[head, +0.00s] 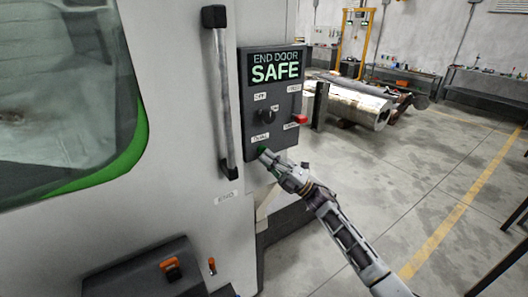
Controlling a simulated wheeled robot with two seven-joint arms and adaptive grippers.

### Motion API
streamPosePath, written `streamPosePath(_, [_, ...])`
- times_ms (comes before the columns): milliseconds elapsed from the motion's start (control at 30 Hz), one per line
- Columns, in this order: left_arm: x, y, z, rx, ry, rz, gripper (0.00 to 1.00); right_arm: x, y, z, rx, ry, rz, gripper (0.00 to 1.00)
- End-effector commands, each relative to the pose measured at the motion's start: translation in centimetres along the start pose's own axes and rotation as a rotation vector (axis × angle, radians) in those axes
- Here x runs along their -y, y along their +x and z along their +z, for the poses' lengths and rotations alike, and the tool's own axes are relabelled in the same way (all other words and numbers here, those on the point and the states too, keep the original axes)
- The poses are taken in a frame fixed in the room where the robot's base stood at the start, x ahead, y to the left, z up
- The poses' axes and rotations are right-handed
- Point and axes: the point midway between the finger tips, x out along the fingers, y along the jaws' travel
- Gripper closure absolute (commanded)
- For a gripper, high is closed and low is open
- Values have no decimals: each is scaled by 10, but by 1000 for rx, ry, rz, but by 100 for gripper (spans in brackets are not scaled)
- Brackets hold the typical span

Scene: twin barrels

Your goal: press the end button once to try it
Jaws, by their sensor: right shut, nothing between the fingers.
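The end control panel (272,78) is a dark box on the machine's light grey front. Its screen (276,68) reads "END DOOR SAFE" in pale green. A green button (261,149) sits low on the panel, mostly hidden by my gripper. My right gripper (266,156) is shut and empty, its tip at the green button. I cannot tell whether it touches the button. A black knob (267,116) is mid-panel, and a red lever (299,119) is on the panel's right edge. My left gripper is not in view.
A vertical door handle (220,95) stands just left of the panel. A dark box with an orange switch (171,269) juts out at lower left. Metal cylinders (345,105) lie behind on the right. The floor (385,180) on the right is open.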

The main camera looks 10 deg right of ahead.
Motion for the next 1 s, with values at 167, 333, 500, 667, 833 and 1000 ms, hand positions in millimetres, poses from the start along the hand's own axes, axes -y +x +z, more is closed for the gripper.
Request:
streamPosePath(167, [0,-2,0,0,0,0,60,-4,-4,-4,-1,0,0,100])
streamPosePath(333, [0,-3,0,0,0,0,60,-6,-7,-6,-1,1,0,100])
streamPosePath(500, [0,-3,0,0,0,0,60,-6,-7,-6,-1,1,1,100])
streamPosePath(667, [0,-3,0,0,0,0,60,-6,-8,-6,-1,0,1,100])
streamPosePath(833, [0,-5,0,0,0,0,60,-8,-10,-8,-1,0,1,100])
streamPosePath(1000, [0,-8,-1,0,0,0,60,-13,-17,-13,-1,1,0,100])
